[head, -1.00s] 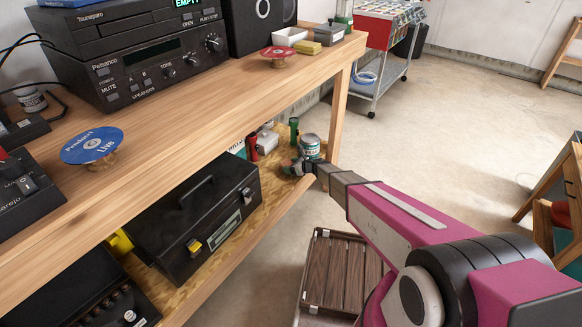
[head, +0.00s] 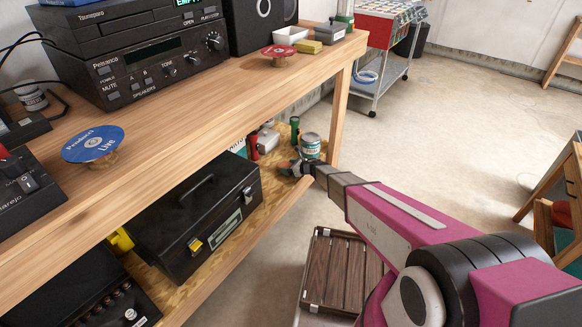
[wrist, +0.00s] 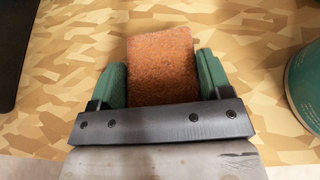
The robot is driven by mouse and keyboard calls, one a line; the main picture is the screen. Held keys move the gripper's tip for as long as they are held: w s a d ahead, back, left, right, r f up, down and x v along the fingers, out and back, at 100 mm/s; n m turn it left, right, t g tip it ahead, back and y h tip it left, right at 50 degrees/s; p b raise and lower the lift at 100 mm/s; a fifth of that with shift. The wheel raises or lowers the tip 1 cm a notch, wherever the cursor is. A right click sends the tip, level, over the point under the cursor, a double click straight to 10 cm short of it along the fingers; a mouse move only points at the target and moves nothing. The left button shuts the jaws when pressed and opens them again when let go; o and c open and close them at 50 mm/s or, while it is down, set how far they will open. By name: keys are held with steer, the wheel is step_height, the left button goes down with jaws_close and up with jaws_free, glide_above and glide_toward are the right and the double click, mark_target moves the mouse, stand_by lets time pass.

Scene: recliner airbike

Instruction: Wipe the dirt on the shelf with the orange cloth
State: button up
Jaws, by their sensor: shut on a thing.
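My gripper (head: 288,168) is over the lower shelf (head: 272,190) of the wooden bench, between the black toolbox and a paint can. In the wrist view, the green fingers of my gripper (wrist: 160,78) are shut on the orange-brown cloth (wrist: 162,58), which sticks out ahead of them. The cloth is right above or on the patterned tan shelf (wrist: 62,62); I cannot tell if it touches. The shelf has a blotchy pattern, and I cannot pick out the dirt from it. In the head view the cloth is too small to make out.
The black toolbox (head: 205,212) stands left of my gripper, and the paint can (head: 310,146) stands close on the right. A red torch (head: 253,147) and a green torch (head: 294,130) stand farther back. The bench top (head: 215,115) overhangs the shelf.

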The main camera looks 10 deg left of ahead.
steer(key=shift+s+a, duration=0.45)
steer(key=shift+s, duration=0.25)
steer(key=shift+s+a, duration=0.45)
steer(key=shift+s, duration=0.2)
steer(key=shift+w+d+f, duration=0.1)
steer(key=shift+w, duration=1)
steer(key=shift+w, duration=0.1)
steer(key=shift+w+d, duration=0.25)
steer(key=shift+w, duration=0.95)
steer(key=shift+s+a, duration=0.15)
steer(key=shift+s, duration=1)
steer(key=shift+s+a, duration=0.2)
steer(key=shift+s, duration=1.05)
steer(key=shift+r, duration=0.25)
